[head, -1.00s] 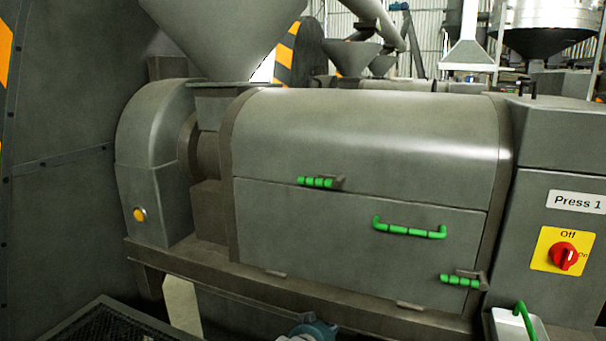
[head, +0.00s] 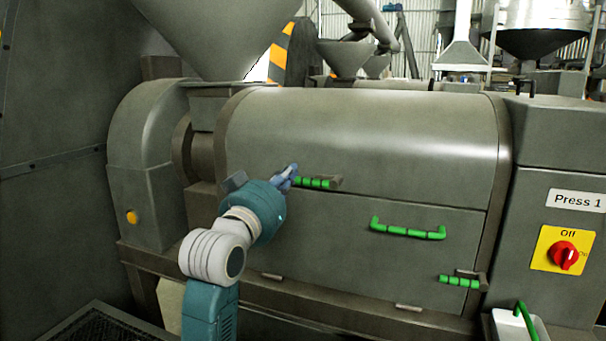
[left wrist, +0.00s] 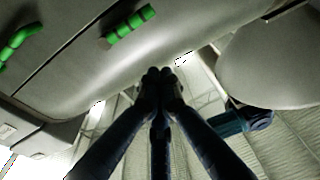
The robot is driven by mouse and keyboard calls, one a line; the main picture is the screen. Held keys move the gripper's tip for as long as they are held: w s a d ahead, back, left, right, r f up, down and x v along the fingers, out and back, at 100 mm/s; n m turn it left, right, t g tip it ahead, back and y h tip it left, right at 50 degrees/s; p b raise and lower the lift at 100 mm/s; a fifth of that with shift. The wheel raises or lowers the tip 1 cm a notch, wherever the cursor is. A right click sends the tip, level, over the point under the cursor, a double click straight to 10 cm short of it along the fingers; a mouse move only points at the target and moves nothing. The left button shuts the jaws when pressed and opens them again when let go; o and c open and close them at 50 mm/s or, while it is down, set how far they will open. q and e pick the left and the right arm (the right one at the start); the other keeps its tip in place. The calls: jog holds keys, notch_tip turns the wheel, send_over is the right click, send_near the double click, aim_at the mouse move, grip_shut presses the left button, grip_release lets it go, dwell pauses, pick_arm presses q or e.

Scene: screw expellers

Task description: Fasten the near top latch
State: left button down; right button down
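The near top latch (head: 315,183) has a green ribbed grip and a dark bracket at its right end. It sits along the seam between the grey curved cover (head: 360,135) and the door (head: 340,235). My left gripper (head: 292,170) is just left of the latch's grip in the head view, fingers pointing up and right. In the left wrist view, its fingertips (left wrist: 160,76) meet, with nothing seen between them. There the latch's green grip (left wrist: 130,24) lies above and left of the tips, apart from them. My right gripper is not in view.
A green door handle (head: 408,230) is on the door, right of and below the top latch. A lower green latch (head: 460,281) is at the door's lower right. A red switch (head: 563,254) is on the right cabinet. A hopper (head: 220,35) stands above left.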

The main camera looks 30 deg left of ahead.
pick_arm(q)
jog(key=shift+w, duration=0.15)
jog(key=r+p, duration=0.2)
jog(key=p, duration=0.1)
send_over(317, 180)
jog(key=s+a, duration=0.2)
jog(key=shift+w+a+f+p, duration=0.25)
jog(key=shift+w+f+p, duration=0.15)
jog(key=shift+f, duration=0.2)
jog(key=f, duration=0.1)
jog(key=s+f, duration=0.1)
jog(key=f, duration=0.1)
jog(key=shift+s+d+f+p, duration=0.1)
jog(key=shift+f+p, duration=0.1)
jog(key=shift+p, duration=0.15)
jog(key=shift+f, duration=0.1)
